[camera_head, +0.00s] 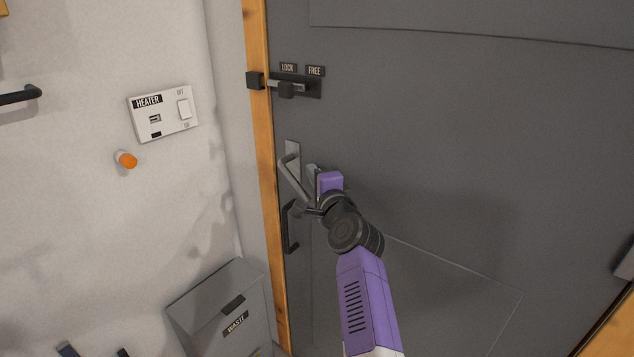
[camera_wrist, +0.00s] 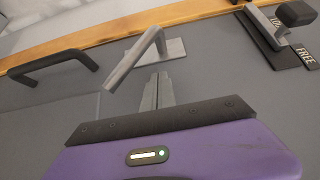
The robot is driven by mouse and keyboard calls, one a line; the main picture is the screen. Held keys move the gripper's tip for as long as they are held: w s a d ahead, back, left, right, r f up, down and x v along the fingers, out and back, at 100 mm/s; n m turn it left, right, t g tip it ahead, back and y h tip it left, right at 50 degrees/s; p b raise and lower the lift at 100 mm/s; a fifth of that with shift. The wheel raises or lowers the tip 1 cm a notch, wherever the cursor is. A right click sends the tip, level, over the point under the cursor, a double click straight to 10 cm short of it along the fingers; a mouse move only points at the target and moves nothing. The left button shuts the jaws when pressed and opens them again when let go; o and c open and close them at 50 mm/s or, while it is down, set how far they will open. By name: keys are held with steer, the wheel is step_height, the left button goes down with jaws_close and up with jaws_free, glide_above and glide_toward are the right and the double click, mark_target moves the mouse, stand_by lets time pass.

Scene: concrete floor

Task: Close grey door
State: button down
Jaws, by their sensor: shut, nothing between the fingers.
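The grey door (camera_head: 450,130) fills the middle and right of the head view, its left edge along the wooden frame (camera_head: 262,150). I cannot tell whether it is fully shut. Its metal lever handle (camera_head: 293,178) slants down in the head view, and also shows in the wrist view (camera_wrist: 138,58). My gripper (camera_head: 313,172) is shut and empty, close beside the lever on its right. In the wrist view, its fingertips (camera_wrist: 158,88) point toward the lever's plate; I cannot tell whether they touch anything.
A black pull handle (camera_head: 289,228) is below the lever. A slide latch (camera_head: 288,88) with LOCK and FREE labels is above it. Left on the wall are a heater switch panel (camera_head: 163,113) and an orange-tipped peg (camera_head: 126,159). A grey waste bin (camera_head: 222,310) stands beside the frame.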

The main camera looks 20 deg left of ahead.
steer(key=p+v, duration=0.1)
steer(key=v, duration=0.6)
steer(key=shift+f+p, duration=0.15)
steer(key=shift+p, duration=0.15)
steer(key=s+d+r+n+t+h, duration=0.1)
steer(key=s+d+r+n+t, duration=0.15)
steer(key=d+r, duration=0.2)
steer(key=s+d+f+n+t+h, duration=0.1)
steer(key=s+d+f+n, duration=0.1)
steer(key=s+d+f, duration=0.4)
steer(key=s+d+f+n+t+h+p, duration=0.1)
steer(key=s+d+f+n+h, duration=0.1)
steer(key=s+d, duration=0.5)
steer(key=s+d+f+n+t+h, duration=0.1)
steer(key=s+d+f+n, duration=0.25)
steer(key=d, duration=0.55)
steer(key=s+d+f+g+h, duration=0.1)
steer(key=s+d, duration=0.4)
steer(key=s, duration=0.7)
steer(key=s+d+f+g+h+p, duration=0.1)
steer(key=s+d+g+h, duration=0.1)
steer(key=s, duration=1)
steer(key=s+d+f+g+h+p, duration=0.1)
steer(key=s+d+g+h, duration=0.1)
steer(key=s+d, duration=0.5)
steer(key=s+h, duration=0.1)
steer(key=s, duration=0.4)
steer(key=shift+d+f, duration=0.3)
steer(key=shift+d, duration=0.05)
steer(key=shift+w, duration=0.1)
